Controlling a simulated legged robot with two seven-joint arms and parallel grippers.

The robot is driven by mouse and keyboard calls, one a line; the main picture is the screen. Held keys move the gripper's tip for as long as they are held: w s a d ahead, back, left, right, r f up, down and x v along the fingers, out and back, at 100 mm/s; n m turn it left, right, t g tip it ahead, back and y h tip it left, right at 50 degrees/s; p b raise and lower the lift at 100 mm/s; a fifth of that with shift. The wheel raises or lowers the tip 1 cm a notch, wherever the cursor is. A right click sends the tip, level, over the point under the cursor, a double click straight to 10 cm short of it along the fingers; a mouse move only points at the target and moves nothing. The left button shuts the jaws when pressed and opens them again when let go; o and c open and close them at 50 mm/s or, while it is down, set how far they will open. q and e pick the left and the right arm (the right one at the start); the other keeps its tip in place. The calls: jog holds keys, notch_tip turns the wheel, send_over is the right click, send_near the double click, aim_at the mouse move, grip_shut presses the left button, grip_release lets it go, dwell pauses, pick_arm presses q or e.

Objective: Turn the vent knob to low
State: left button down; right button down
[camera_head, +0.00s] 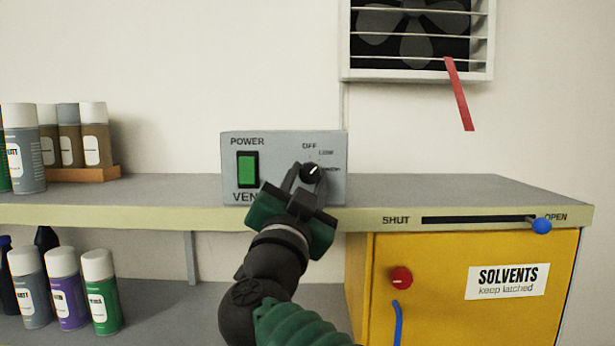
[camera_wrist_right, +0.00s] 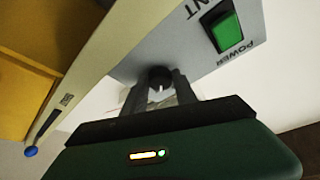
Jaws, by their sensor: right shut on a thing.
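The vent control box (camera_head: 232,168) is a grey panel standing on the shelf. It carries a green power switch (camera_head: 248,169) on its left and a black vent knob (camera_head: 310,172) on its right. Labels OFF and LOW are printed above and right of the knob; a third label is too small to read. The knob's white mark points up and to the right, toward LOW. My right gripper (camera_head: 307,178) is shut on the vent knob. The knob also shows between the fingers in the right wrist view (camera_wrist_right: 160,78). My left gripper is not in view.
A fan vent (camera_head: 415,72) with a red ribbon (camera_head: 459,95) is on the wall. A SHUT/OPEN slider with a blue knob (camera_head: 541,226) is on the shelf edge. Below is a yellow solvents cabinet (camera_head: 440,290) with a red knob (camera_head: 401,278). Spray cans (camera_head: 62,290) stand left.

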jog(key=shift+w+a+f+m+g+h, duration=0.15)
jog(key=shift+f+m+g+h, duration=0.2)
jog(key=shift+m, duration=0.25)
jog(key=c, duration=1.3)
grip_release()
jog(key=shift+o, duration=1.7)
jog(key=shift+w+r, duration=0.15)
jog(key=b+v, duration=0.8)
jog(key=v, duration=0.9)
